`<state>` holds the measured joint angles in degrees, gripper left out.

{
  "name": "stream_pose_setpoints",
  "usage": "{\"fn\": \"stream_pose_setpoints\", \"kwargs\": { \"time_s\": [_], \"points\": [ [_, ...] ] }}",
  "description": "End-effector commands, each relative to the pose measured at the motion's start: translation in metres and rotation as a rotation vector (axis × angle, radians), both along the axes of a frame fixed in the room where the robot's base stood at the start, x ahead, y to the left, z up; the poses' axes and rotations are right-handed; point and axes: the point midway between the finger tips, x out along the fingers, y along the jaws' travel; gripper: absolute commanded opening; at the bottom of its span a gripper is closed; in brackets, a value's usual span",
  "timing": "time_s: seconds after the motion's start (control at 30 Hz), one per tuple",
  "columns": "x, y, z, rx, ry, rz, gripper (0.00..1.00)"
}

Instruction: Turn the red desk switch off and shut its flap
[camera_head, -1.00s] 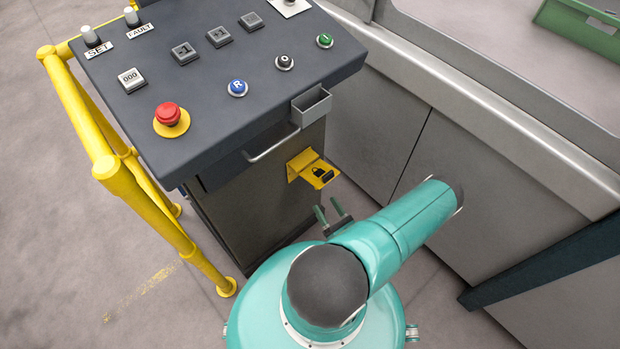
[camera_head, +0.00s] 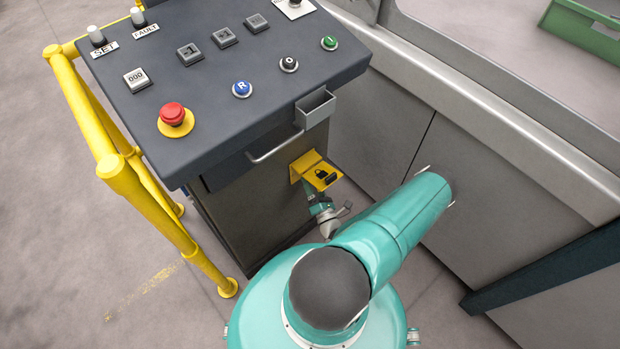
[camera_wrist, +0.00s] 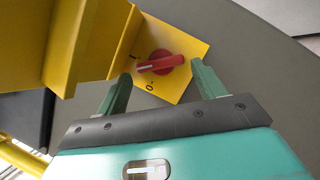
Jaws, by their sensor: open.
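The red desk switch (camera_wrist: 160,62) is a rotary knob on a yellow plate (camera_wrist: 183,42) in the wrist view. Its white line runs roughly sideways, with the left end between the "I" and "0" marks, nearer "I". The yellow flap (camera_head: 320,174), with a padlock sign, stands out from the cabinet front, raised, and hides the switch from the head view. Yellow flap or housing parts (camera_wrist: 95,40) fill the left of the wrist view. My gripper (camera_wrist: 161,70) is open, its fingertips either side of the knob; contact is unclear. In the head view it is below the flap.
The dark desk (camera_head: 215,100) above carries buttons and a red emergency stop (camera_head: 173,114). A handle (camera_head: 275,148) and small grey box (camera_head: 315,107) sit on its front edge. Yellow railing (camera_head: 130,185) stands left; grey machine panels (camera_head: 480,200) stand right.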

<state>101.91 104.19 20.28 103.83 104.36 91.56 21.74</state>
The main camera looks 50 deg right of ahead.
Motion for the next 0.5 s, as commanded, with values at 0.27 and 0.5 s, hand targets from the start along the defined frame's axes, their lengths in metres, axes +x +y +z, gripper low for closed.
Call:
{"fn": "stream_pose_setpoints", "kwargs": {
  "time_s": [0.27,0.5],
  "points": [
    [0.02,-0.013,0.006,-0.002,0.001,0.0,0.69],
    [0.021,-0.013,0.006,-0.002,0.001,0.0,0.69]
  ]
}}
